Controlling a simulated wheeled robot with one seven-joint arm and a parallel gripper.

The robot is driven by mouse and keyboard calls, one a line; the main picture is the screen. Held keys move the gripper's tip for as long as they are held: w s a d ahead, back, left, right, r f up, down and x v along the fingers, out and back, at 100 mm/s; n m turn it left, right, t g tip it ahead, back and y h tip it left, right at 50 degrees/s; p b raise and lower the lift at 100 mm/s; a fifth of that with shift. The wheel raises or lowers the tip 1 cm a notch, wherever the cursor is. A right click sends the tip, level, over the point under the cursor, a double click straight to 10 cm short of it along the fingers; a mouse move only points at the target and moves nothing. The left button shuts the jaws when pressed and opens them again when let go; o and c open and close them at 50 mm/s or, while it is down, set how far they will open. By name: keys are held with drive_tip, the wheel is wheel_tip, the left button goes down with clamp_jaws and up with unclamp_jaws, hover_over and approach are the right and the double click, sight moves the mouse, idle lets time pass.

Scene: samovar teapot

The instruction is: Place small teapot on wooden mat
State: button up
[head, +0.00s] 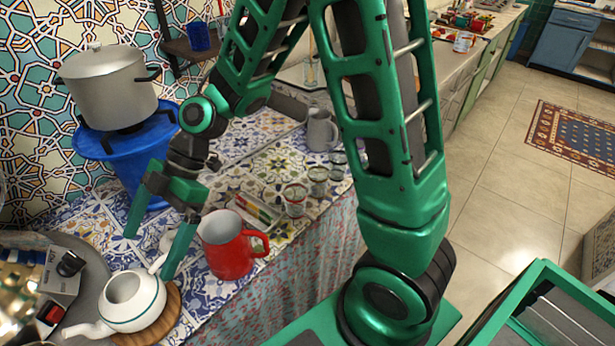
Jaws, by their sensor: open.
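The small white teapot (132,303) stands upright at the lower left of the head view, with its spout toward the lower left and its open top showing. It appears to rest on the round wooden mat (173,306), whose rim shows at its right and below. My gripper (150,256) is open and empty, just above and behind the teapot. Its right finger comes down close to the teapot's handle side; I cannot tell whether it touches. The teapot's base is partly hidden by its own body.
A red pitcher (228,248) stands right of my gripper. A large pot (108,88) sits on a blue stand (120,150) behind it. Several glasses (295,200) and a grey jug (321,130) stand farther right. A round metal tray (88,262) with boxes lies at left.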

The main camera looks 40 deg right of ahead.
drive_tip(key=d+r+m+t+h, duration=0.1)
drive_tip(key=d+m+t+h, duration=0.15)
drive_tip(key=d+m, duration=0.7)
drive_tip(key=d+r+m+t+h, duration=0.1)
drive_tip(key=d+m+h, duration=0.2)
drive_tip(key=d, duration=1.3)
drive_tip(key=s+d+r+m+g+h, duration=0.1)
drive_tip(key=s+d+r+m+h, duration=0.2)
drive_tip(key=s+d+m, duration=1.2)
drive_tip(key=shift+s+d+r, duration=0.3)
drive_tip(key=shift+s+d, duration=0.3)
drive_tip(key=shift+d, duration=0.3)
